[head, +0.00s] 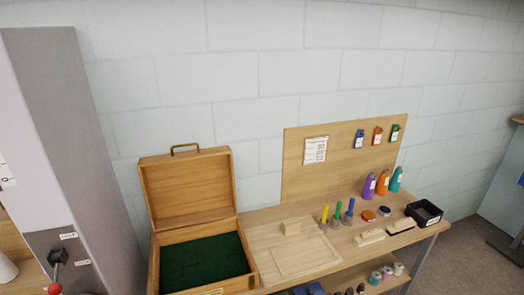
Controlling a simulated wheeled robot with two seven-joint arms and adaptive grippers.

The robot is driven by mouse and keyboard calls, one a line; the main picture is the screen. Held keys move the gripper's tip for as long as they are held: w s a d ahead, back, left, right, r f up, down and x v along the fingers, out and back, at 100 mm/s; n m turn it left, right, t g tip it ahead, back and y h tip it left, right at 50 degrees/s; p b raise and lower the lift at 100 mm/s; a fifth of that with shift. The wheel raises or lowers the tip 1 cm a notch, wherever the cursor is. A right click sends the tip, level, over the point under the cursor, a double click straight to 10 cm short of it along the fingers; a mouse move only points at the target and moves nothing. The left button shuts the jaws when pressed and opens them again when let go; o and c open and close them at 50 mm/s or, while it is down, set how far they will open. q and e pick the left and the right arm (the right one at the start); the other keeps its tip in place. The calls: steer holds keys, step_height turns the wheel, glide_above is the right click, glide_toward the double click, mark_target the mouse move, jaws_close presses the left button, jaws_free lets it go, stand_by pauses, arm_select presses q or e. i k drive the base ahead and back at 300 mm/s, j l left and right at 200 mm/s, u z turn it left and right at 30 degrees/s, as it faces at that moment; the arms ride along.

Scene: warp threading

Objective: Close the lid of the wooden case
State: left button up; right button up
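The wooden case (166,243) stands on the left end of the workbench. Its lid (188,188) is open, standing nearly upright and leaning back toward the wall. A brass-coloured handle (185,150) is on the lid's top edge. The inside of the base has a dark green lining (203,262) with faint recesses and looks empty. The front of the case is partly cut off by the bottom of the picture. Neither of my grippers is in view.
The workbench (262,222) holds a wooden board with a block, several upright coloured tools, brushes, a black tray (424,213) and coloured bottles (382,182). A grey cabinet (75,130) stands left of the case.

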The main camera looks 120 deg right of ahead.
mark_target(181, 189)
steer(key=z, duration=3.35)
